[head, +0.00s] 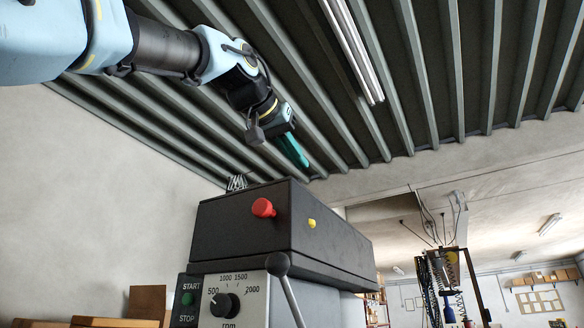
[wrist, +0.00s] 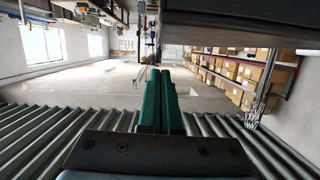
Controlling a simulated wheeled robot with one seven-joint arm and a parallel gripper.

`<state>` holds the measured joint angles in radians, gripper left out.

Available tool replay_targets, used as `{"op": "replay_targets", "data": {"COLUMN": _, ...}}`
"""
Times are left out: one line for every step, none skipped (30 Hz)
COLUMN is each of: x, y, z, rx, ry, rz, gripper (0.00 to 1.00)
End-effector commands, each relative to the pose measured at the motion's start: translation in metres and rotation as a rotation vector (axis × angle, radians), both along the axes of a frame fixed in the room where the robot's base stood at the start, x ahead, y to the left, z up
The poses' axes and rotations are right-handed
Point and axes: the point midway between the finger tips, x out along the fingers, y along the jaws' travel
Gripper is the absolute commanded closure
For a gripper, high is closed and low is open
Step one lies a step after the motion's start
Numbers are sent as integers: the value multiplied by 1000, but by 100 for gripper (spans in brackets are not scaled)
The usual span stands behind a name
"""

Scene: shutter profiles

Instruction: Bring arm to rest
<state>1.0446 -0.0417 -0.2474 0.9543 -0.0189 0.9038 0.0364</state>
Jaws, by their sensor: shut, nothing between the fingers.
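My arm reaches in from the upper left of the head view, light blue and black. My gripper (head: 304,164) hangs at its end, with teal fingers pointing down and to the right, above the dark machine top. In the wrist view the two green fingers of my gripper (wrist: 160,72) lie side by side, closed together with nothing between them. The gripper touches nothing that I can see.
A machine (head: 275,235) with a red button (head: 263,208), a speed dial (head: 222,305) and a lever (head: 278,264) stands below my gripper. Ribbed ceiling panels (head: 440,70) are overhead. Shelves of boxes (wrist: 235,75) line one wall. Hanging tools (head: 445,280) are at the right.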

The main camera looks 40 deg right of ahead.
Motion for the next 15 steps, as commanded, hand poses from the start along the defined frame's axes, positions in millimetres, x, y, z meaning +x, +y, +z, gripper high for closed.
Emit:
{"op": "replay_targets", "data": {"x": -4, "y": 14, "z": 0, "rx": -9, "ry": -4, "rz": 0, "gripper": 100}}
{"op": "replay_targets", "data": {"x": -6, "y": 20, "z": 1, "rx": -10, "ry": -3, "rz": 1, "gripper": 100}}
{"op": "replay_targets", "data": {"x": -8, "y": 27, "z": 3, "rx": -10, "ry": -3, "rz": 2, "gripper": 100}}
{"op": "replay_targets", "data": {"x": -9, "y": 33, "z": 5, "rx": -10, "ry": -3, "rz": 3, "gripper": 100}}
{"op": "replay_targets", "data": {"x": -10, "y": 39, "z": 7, "rx": -11, "ry": -4, "rz": 3, "gripper": 100}}
{"op": "replay_targets", "data": {"x": -12, "y": 46, "z": 8, "rx": -10, "ry": -3, "rz": 2, "gripper": 100}}
{"op": "replay_targets", "data": {"x": -14, "y": 52, "z": 10, "rx": -10, "ry": -3, "rz": 2, "gripper": 100}}
{"op": "replay_targets", "data": {"x": -15, "y": 57, "z": 11, "rx": -9, "ry": -3, "rz": 3, "gripper": 100}}
{"op": "replay_targets", "data": {"x": -17, "y": 64, "z": 14, "rx": -10, "ry": -4, "rz": 2, "gripper": 100}}
{"op": "replay_targets", "data": {"x": -18, "y": 68, "z": 15, "rx": -9, "ry": -4, "rz": 2, "gripper": 100}}
{"op": "replay_targets", "data": {"x": -19, "y": 72, "z": 16, "rx": -8, "ry": -4, "rz": 1, "gripper": 100}}
{"op": "replay_targets", "data": {"x": -21, "y": 76, "z": 17, "rx": -9, "ry": -3, "rz": 1, "gripper": 100}}
{"op": "replay_targets", "data": {"x": -22, "y": 80, "z": 18, "rx": -8, "ry": -2, "rz": 1, "gripper": 100}}
{"op": "replay_targets", "data": {"x": -22, "y": 82, "z": 19, "rx": -8, "ry": -2, "rz": 1, "gripper": 100}}
{"op": "replay_targets", "data": {"x": -23, "y": 85, "z": 20, "rx": -8, "ry": -2, "rz": 1, "gripper": 100}}
